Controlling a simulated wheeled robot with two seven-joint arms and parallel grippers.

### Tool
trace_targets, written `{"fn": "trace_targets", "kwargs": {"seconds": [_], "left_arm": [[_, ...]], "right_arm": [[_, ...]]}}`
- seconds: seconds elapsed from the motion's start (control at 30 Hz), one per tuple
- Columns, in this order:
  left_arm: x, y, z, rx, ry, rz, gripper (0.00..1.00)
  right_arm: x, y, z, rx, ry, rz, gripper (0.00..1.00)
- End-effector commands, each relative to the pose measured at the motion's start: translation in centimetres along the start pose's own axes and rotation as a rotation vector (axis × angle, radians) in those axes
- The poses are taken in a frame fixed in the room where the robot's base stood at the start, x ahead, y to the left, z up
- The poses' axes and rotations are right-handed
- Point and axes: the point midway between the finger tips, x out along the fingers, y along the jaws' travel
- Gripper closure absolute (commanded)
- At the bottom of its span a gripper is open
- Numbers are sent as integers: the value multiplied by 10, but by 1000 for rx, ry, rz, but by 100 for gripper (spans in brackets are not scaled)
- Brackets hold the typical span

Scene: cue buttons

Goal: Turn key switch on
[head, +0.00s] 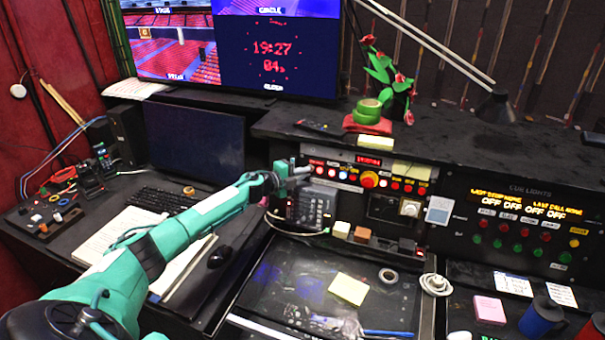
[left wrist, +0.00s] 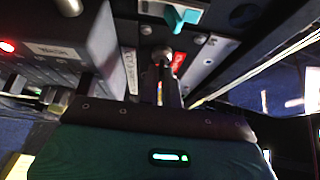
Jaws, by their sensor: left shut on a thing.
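My left arm reaches in from the left in the head view, and its gripper (head: 292,171) is at the left end of the panel of red-lit buttons. In the left wrist view the gripper (left wrist: 166,72) has its fingers close together around a small round metal piece, which looks like the key switch (left wrist: 162,54). A red label (left wrist: 178,62) shows just beside it. The gripper is shut on this piece. The fingers hide part of it, and its turned position cannot be told. In the head view the gripper covers the switch. My right gripper is not in view.
A red mushroom button (head: 369,180) sits on the panel right of the gripper. In the left wrist view a teal switch (left wrist: 182,16) lies beyond the fingertips. A keyboard (head: 160,200) and open book (head: 128,232) lie left.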

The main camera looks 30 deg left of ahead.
Motion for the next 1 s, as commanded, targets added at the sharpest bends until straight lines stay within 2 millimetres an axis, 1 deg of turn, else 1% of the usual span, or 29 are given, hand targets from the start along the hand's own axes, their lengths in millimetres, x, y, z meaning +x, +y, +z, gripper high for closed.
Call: {"fn": "trace_targets", "kwargs": {"seconds": [0.03,0.1,0.17,0.43,0.57,0.67,0.77,1.0], "left_arm": [[0,2,-1,1,2,3,100],[0,2,-1,1,2,3,83],[0,2,-1,1,2,3,73],[0,1,0,0,1,1,73],[-6,2,0,1,1,1,73],[-17,3,1,2,1,2,73],[-32,4,0,3,2,4,73],[-73,6,1,2,1,5,73]], "right_arm": [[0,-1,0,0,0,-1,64],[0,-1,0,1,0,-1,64],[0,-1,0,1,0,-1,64],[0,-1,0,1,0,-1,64],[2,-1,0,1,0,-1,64],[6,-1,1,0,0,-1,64],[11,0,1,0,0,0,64],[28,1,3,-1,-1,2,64]]}}
